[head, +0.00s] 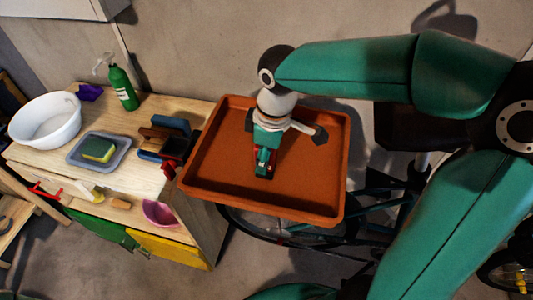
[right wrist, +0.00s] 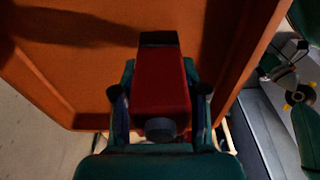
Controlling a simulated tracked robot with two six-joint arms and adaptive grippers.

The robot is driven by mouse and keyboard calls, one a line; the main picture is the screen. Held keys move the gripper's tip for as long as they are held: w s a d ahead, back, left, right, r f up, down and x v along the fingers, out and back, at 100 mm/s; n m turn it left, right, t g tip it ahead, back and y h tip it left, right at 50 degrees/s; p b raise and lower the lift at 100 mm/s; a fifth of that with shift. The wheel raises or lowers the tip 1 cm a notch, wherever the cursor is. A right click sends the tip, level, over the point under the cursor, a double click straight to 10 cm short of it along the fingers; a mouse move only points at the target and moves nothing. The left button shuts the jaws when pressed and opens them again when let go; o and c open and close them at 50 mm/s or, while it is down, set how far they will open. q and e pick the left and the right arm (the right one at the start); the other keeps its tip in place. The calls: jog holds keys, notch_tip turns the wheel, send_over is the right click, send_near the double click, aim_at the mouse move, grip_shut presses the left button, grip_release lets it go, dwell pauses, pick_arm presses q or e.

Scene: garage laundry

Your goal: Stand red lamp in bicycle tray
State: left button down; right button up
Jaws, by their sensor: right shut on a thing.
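The red lamp (right wrist: 162,80) is between the fingers of my right gripper (right wrist: 160,94). It has a dark end cap and a round grey knob. In the head view the lamp (head: 262,169) shows only partly beneath my right gripper (head: 264,158), which is shut on it. Both are over the middle of the orange-brown bicycle tray (head: 212,152). The tray floor also shows in the right wrist view (right wrist: 75,75). I cannot tell whether the lamp's lower end touches the tray floor. My left gripper is not in view.
The tray looks otherwise empty and has raised rims. Left of it, a wooden cabinet (head: 125,165) carries a white basin (head: 45,120), a green spray bottle (head: 122,88), a grey dish with a sponge (head: 98,149) and brown-and-blue items (head: 165,135). A bicycle is under the tray.

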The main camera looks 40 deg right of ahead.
jog(key=shift+f, duration=0.2)
jog(key=o, duration=1.2)
jog(key=shift+r, duration=0.1)
jog(key=r, duration=0.8)
jog(key=s+d+r, duration=0.1)
jog(key=r, duration=0.3)
jog(key=shift+p, duration=0.4)
